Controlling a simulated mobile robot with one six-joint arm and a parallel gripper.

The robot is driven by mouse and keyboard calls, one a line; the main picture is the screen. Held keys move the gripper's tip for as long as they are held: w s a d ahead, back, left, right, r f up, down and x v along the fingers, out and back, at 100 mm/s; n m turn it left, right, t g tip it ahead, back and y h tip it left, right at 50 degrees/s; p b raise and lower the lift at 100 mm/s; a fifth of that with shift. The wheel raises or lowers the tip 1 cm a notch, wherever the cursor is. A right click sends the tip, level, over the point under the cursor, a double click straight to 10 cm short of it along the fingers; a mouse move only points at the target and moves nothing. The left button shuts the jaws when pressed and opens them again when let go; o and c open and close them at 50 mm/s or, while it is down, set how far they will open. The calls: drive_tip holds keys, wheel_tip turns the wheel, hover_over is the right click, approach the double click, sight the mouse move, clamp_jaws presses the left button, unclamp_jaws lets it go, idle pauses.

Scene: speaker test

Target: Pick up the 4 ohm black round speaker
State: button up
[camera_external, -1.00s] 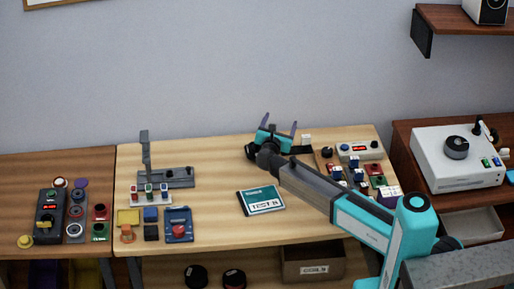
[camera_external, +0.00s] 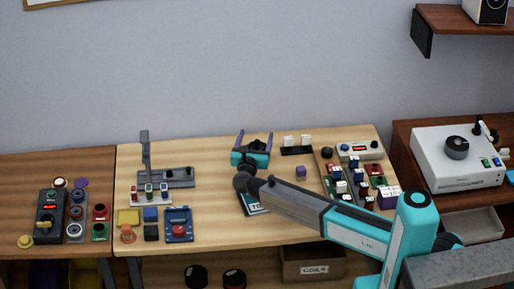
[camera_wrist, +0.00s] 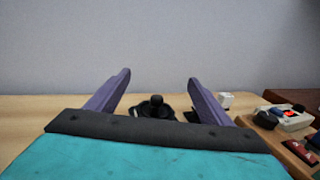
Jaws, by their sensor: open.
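Two black round pieces, speakers by their look, lie on the shelf under the table in the external view: a left one (camera_external: 196,277) and a right one (camera_external: 234,279) with a reddish mark. Any ohm label is too small to read. My gripper (camera_external: 254,134) is open and empty above the back of the table, well away from them. In the wrist view its purple fingers (camera_wrist: 159,77) are spread. A black object with a round knob (camera_wrist: 157,105) stands beyond and between them, apart from both fingers; I cannot tell what it is. The round pieces do not show there.
A box marked COILS (camera_external: 313,263) sits right of the round pieces under the tabletop (camera_external: 215,215). Button panels (camera_external: 170,225) stand left, a component board (camera_external: 360,180) right. A purple cube (camera_external: 300,172) lies between.

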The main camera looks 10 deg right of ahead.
sight(257, 147)
drive_tip(key=shift+f, duration=0.65)
drive_tip(key=shift+f, duration=0.1)
drive_tip(key=shift+f, duration=0.6)
wheel_tip(257, 147, down, 3)
drive_tip(key=shift+f+p, duration=0.1)
drive_tip(key=shift+p, duration=0.3)
drive_tip(key=shift+x, duration=1)
drive_tip(key=shift+w+d, duration=0.15)
drive_tip(key=shift+w, duration=0.35)
drive_tip(key=shift+c, duration=0.3)
drive_tip(key=c, duration=1.4)
